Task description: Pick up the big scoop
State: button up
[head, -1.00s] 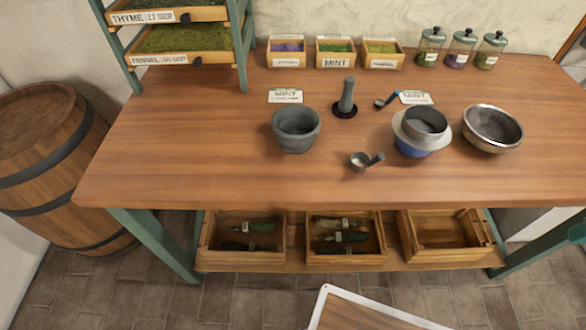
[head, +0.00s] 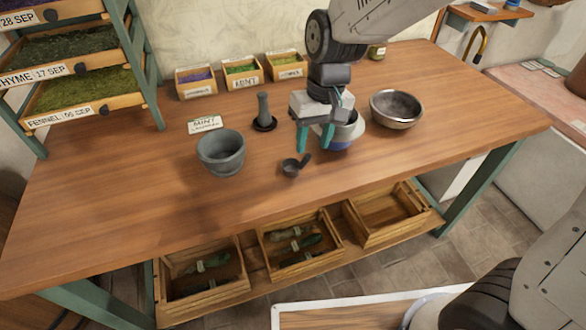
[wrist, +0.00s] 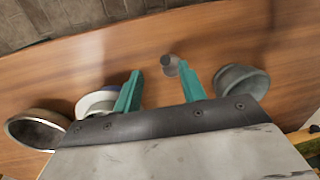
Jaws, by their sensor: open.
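The big scoop (head: 291,168), a small dark cup with a short handle, lies on the wooden table in front of the pestle. In the head view its handle points up and to the right. My gripper (head: 314,140) is open and empty, fingers pointing down, above the table just behind and right of the scoop. In the wrist view the scoop (wrist: 168,62) shows near the tips of my gripper (wrist: 160,68), close to the right finger, which partly covers its handle. A smaller scoop seen earlier farther back is hidden by my arm.
A grey mortar (head: 221,153) stands left of the scoop, a dark pestle (head: 264,115) behind it. A white and blue bowl (head: 352,132) sits close behind my gripper, a metal bowl (head: 397,108) to its right. The table's front (head: 200,215) is clear.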

aim_at(303, 168)
jog(key=shift+w+a+f, duration=0.2)
jog(key=shift+a+f, duration=0.4)
jog(key=shift+f, duration=0.15)
jog(key=f, duration=0.5)
jog(key=a+f, duration=0.1)
jog(key=f, duration=0.1)
jog(key=shift+s+f, duration=0.15)
jog(key=shift+s, duration=0.15)
grip_shut()
